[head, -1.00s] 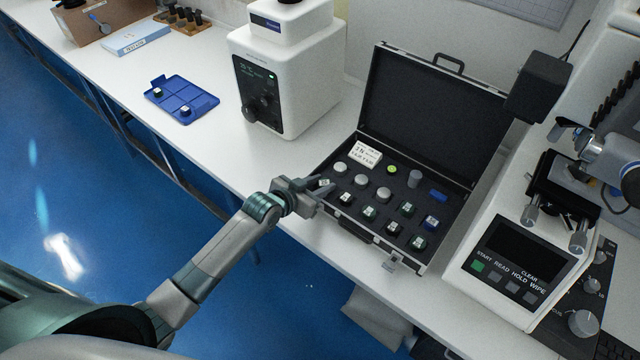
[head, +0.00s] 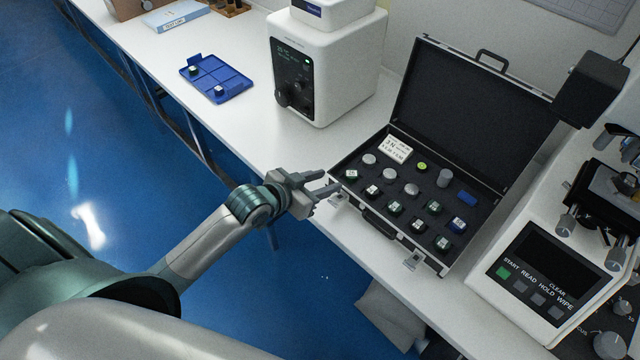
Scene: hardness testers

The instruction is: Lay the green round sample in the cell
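The open black case (head: 365,222) holds several round samples in its foam. Some are dark with pale labelled tops and greenish sides, such as one near its left corner (head: 351,174) and one in the front row (head: 395,207). I cannot tell which is the green round sample. A small bright green disc (head: 422,166) sits near the back row. The blue tray (head: 237,84) has divided cells; two small dark samples with pale tops (head: 194,71) (head: 219,90) stand in it. My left gripper (head: 324,184) is open and looks empty, just left of the case's front-left corner. My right gripper is not visible.
A white tester (head: 335,75) stands between tray and case. Another tester with a screen and buttons (head: 545,265) is right of the case. The case's raised lid (head: 465,105) blocks its back. A light blue box (head: 178,15) lies beyond the tray. Bare table lies before the tray.

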